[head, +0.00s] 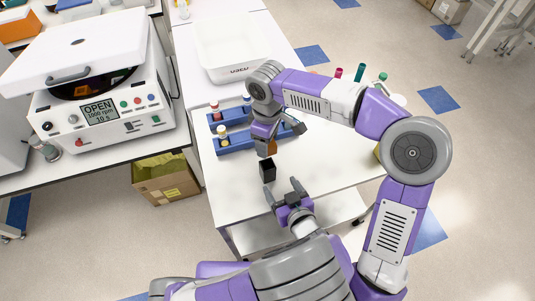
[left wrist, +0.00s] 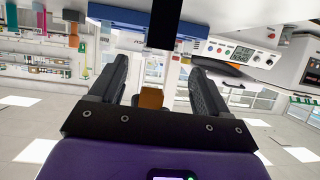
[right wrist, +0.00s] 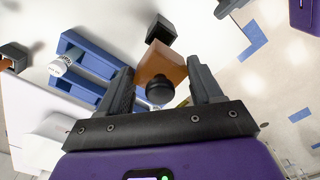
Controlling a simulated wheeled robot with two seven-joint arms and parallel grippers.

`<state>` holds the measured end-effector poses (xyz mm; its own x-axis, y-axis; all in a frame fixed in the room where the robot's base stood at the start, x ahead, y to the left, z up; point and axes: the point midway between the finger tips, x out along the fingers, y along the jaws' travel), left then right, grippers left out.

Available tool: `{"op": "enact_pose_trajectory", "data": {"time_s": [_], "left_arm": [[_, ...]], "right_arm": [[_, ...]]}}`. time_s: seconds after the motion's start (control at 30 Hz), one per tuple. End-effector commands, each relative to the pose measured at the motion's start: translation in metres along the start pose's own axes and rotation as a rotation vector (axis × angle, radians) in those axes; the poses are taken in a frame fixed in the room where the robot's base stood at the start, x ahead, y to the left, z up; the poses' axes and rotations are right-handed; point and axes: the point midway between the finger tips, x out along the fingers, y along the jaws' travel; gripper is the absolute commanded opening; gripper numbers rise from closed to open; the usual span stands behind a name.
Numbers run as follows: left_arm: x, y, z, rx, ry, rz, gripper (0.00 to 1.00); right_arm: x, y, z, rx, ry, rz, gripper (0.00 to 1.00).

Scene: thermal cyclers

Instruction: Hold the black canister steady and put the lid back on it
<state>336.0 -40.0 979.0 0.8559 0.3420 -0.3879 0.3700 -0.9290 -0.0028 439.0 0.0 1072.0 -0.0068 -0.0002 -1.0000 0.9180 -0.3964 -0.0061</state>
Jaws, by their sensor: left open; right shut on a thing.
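The black canister (head: 267,173) stands upright on the white table near its front edge. My left gripper (head: 283,188) is open, low in front of the canister, with its fingers pointing at it. In the left wrist view the canister (left wrist: 163,24) lies ahead, beyond the fingertips. My right gripper (head: 265,143) is shut on the brown lid (head: 271,147), just above the canister and apart from it. In the right wrist view the lid (right wrist: 163,64) has a dark round knob between the fingers, and the canister (right wrist: 161,30) shows past it.
Blue racks (head: 236,142) with a few capped tubes stand behind the canister, close to my right gripper. A white bin (head: 232,50) is at the back. A white centrifuge (head: 100,95) with a raised lid stands on the left bench. The table around the canister's left is clear.

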Motion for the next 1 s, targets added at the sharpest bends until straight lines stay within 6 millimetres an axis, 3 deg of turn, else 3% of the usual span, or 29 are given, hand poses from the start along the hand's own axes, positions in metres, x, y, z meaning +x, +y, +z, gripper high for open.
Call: {"op": "enact_pose_trajectory", "data": {"time_s": [0.53, 1.0], "left_arm": [[0.007, 0.0, 0.0, -0.001, 0.001, -0.001, 0.77], [0.09, -0.001, 0.001, 0.002, 0.0, -0.002, 0.77]], "right_arm": [[-0.001, 0.0, 0.0, -0.001, 0.001, 0.001, 0.36], [-0.001, 0.0, 0.0, 0.0, 0.001, 0.001, 0.36]]}}
